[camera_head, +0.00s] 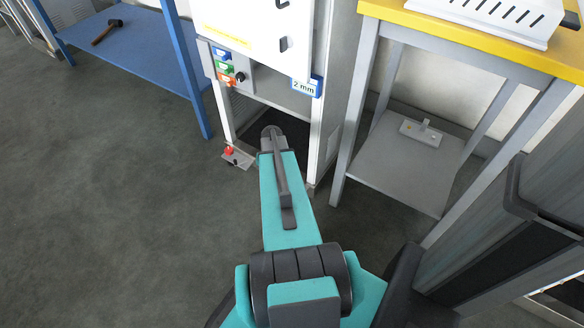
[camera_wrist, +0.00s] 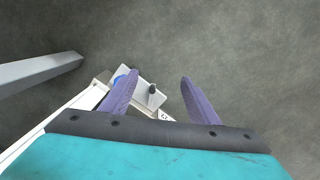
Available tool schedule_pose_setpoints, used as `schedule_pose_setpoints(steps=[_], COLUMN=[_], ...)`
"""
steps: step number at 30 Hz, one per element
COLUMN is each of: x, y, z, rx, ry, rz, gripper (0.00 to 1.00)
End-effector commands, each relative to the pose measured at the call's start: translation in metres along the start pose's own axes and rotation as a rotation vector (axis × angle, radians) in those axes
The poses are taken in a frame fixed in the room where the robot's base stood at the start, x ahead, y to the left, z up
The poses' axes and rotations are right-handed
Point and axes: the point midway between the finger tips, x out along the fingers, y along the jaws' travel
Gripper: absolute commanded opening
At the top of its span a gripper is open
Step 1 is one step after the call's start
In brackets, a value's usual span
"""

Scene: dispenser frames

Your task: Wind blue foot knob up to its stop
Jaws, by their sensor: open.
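The blue foot knob (camera_wrist: 119,80) shows in the wrist view as a small patch of blue. It is partly hidden behind the left finger of my gripper (camera_wrist: 159,77). My gripper is open, with two purple fingers spread apart and nothing held between them. A pale foot plate (camera_wrist: 141,84) with a dark upright stud (camera_wrist: 152,88) lies beyond and between the fingers, next to the blue knob. I cannot tell whether the left finger touches the knob. In the head view the blue knob and the fingers are hidden by my arm.
The white dispenser cabinet (camera_head: 259,50) stands ahead, with another foot bearing a red knob (camera_head: 229,151) at its left corner. A blue shelf table (camera_head: 130,45) is at left. A yellow-topped bench (camera_head: 470,35) is at right. The floor at left is clear.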

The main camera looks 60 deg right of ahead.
Motion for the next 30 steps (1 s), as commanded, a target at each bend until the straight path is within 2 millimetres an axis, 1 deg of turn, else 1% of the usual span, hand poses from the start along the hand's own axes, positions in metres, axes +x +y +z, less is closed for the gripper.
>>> schedule_pose_setpoints(steps=[1,6,8,12,15,22,27,30], x=[0.006,0.024,0.029,0.043,0.051,0.07,0.082,0.088], y=[-0.016,-0.057,-0.07,-0.098,-0.114,-0.141,-0.153,-0.157], z=[0.015,0.056,0.07,0.107,0.135,0.198,0.245,0.273], rx=[-0.038,-0.151,-0.19,-0.283,-0.348,-0.498,-0.607,-0.672], ry=[-0.013,-0.051,-0.064,-0.095,-0.117,-0.166,-0.201,-0.222], rz=[0.004,0.019,0.024,0.039,0.051,0.082,0.109,0.126], gripper=[0.55,0.55,0.55,0.55,0.55,0.55,0.55,0.55])
